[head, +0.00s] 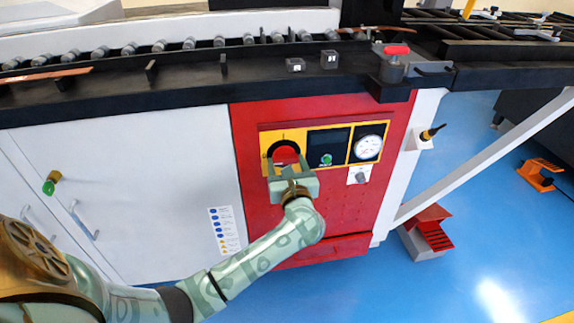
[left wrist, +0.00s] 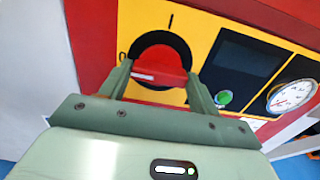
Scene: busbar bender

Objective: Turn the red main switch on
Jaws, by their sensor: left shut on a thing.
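The red main switch (head: 286,154) is a round knob on a black disc, set in a yellow plate on the red panel of the machine. In the left wrist view the switch (left wrist: 158,68) has a red grip bar with a white mark at its left end. The bar lies roughly crosswise, and an "I" mark is on the plate above the disc. My left gripper (head: 288,169) is at the switch, its fingers on either side of the red bar. In the left wrist view the left gripper (left wrist: 158,85) is shut on it. My right gripper is not in view.
Right of the switch are a dark display with a green button (head: 326,159), a round gauge (head: 368,147) and a small grey knob switch (head: 359,177). A black machine bed edge (head: 190,84) juts out above the panel.

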